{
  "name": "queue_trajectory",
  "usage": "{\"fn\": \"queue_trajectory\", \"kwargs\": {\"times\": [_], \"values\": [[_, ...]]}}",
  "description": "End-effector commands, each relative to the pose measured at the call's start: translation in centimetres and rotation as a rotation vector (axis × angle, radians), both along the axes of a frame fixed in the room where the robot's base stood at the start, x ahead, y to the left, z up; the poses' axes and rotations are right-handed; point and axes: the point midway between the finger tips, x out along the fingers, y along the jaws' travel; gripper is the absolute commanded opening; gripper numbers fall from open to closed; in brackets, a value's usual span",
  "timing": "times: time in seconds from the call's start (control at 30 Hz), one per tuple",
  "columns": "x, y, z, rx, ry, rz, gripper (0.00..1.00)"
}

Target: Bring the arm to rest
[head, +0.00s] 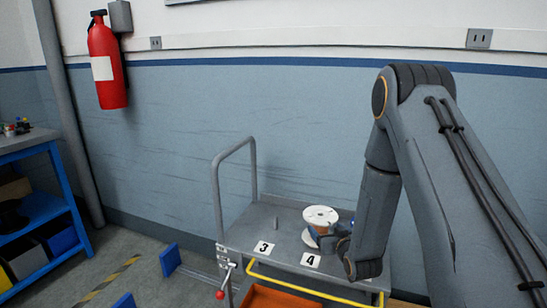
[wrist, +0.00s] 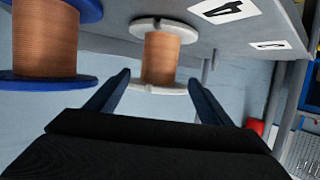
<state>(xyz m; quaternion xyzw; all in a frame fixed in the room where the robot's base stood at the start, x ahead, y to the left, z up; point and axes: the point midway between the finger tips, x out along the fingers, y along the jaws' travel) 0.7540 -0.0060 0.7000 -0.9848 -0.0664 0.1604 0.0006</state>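My gripper (wrist: 159,78) is open in the wrist view, its two dark blue fingers spread wide. A white-flanged spool with copper-coloured wire (wrist: 162,58) sits just ahead, with its near flange between the fingertips. I cannot tell whether the fingers touch it. In the head view this spool (head: 321,215) stands on the grey cart (head: 280,226) behind the label 4. My arm (head: 376,205) reaches down beside it from the right and hides part of the gripper. A larger blue-flanged spool (wrist: 44,40) is at the left of the wrist view.
A blue shelf unit (head: 45,205) stands at the left. Open air lies above the cart before the wall.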

Motion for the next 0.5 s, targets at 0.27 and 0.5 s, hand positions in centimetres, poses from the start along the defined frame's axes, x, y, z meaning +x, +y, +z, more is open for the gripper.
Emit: {"fn": "queue_trajectory", "kwargs": {"times": [0.27, 0.5], "values": [[-2.3, -0.5, 1.7, -0.041, 0.26, -0.005, 0.74], [-7.3, -1.1, 5.0, -0.083, 0.471, -0.046, 0.74]]}}
